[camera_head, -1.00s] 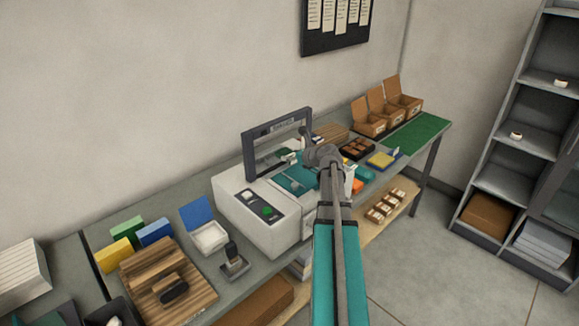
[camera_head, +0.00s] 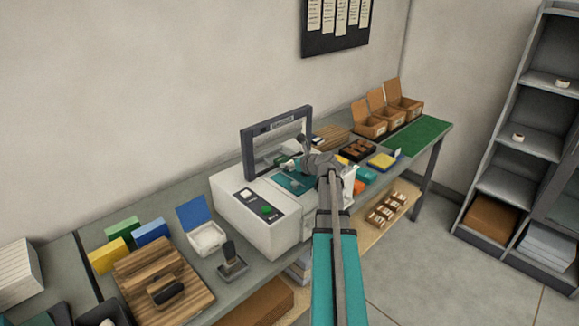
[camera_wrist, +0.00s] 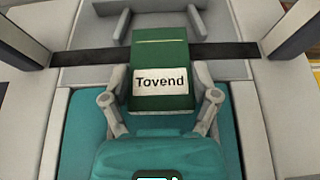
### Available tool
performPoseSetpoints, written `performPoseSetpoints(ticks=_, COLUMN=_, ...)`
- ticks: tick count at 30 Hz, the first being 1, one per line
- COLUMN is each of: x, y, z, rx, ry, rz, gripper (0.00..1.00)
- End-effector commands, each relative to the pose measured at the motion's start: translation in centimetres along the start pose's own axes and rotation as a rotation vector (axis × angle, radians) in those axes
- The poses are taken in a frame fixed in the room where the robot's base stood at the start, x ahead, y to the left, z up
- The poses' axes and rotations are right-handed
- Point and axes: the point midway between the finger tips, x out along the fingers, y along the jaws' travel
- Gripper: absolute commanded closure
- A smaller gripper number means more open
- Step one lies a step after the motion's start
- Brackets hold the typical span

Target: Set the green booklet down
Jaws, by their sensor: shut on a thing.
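The green booklet (camera_wrist: 160,55), with a white label reading "Tovend", is in the middle of the wrist view. My gripper (camera_wrist: 162,75) has a finger on each side of it and is shut on it. The booklet is over the white machine, near a dark bar across its bed. I cannot tell whether its underside touches the machine. In the head view my gripper (camera_head: 288,164) is at the machine's grey upright frame, and the booklet is mostly hidden there.
The white machine (camera_head: 245,222) with a grey frame (camera_head: 277,124) stands on the long bench. Coloured boxes and a wooden board (camera_head: 165,285) are to its left. A green mat (camera_head: 418,137) and open cardboard boxes (camera_head: 403,105) are at the right end. Grey shelves stand far right.

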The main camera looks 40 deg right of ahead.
Motion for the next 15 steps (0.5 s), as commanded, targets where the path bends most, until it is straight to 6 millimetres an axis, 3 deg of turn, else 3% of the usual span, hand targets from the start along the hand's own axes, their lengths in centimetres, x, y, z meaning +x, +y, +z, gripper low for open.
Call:
performPoseSetpoints(ticks=11, x=0.13, y=0.0, z=-0.31, rx=0.0, ry=0.0, rz=0.0, gripper=0.71)
performPoseSetpoints(ticks=12, x=0.11, y=0.0, z=-0.26, rx=0.0, ry=0.0, rz=0.0, gripper=0.19)
performPoseSetpoints(ticks=15, x=0.08, y=0.0, z=-0.21, rx=0.0, ry=0.0, rz=0.0, gripper=0.0)
